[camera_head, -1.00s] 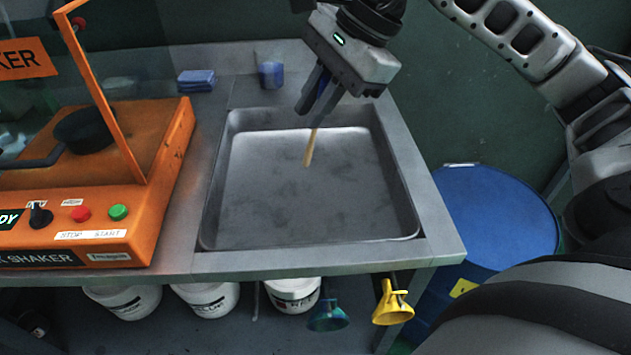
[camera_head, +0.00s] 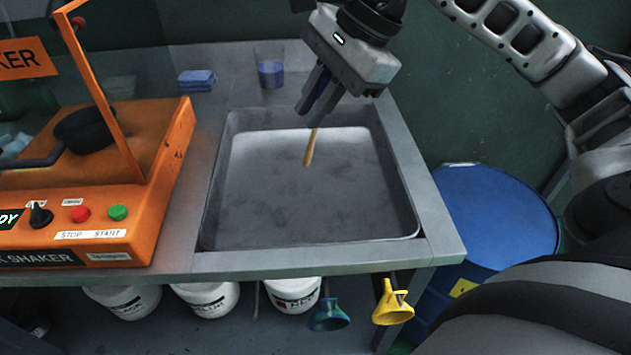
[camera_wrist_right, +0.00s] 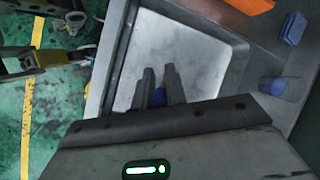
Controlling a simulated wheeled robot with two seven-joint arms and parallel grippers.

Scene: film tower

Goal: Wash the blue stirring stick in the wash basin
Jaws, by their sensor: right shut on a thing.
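The stirring stick (camera_head: 309,150) has a pale wooden lower end that points down over the wash basin. Its blue part (camera_wrist_right: 158,98) shows between my right fingers in the right wrist view. My right gripper (camera_head: 313,110) is shut on the stick's upper part, above the far half of the basin. The wash basin (camera_head: 300,210) is a shallow rectangular metal sink with a greyish-white inside. It also shows in the right wrist view (camera_wrist_right: 190,50). I cannot tell whether the stick's tip touches the basin's contents. My left gripper is not in view.
An orange shaker machine (camera_head: 130,205) stands left of the basin. Behind the basin are a blue sponge stack (camera_head: 197,79) and a clear cup with blue contents (camera_head: 270,72). A blue drum (camera_head: 495,215) stands to the right. Yellow (camera_head: 393,305) and teal (camera_head: 328,316) funnels hang at the bench front.

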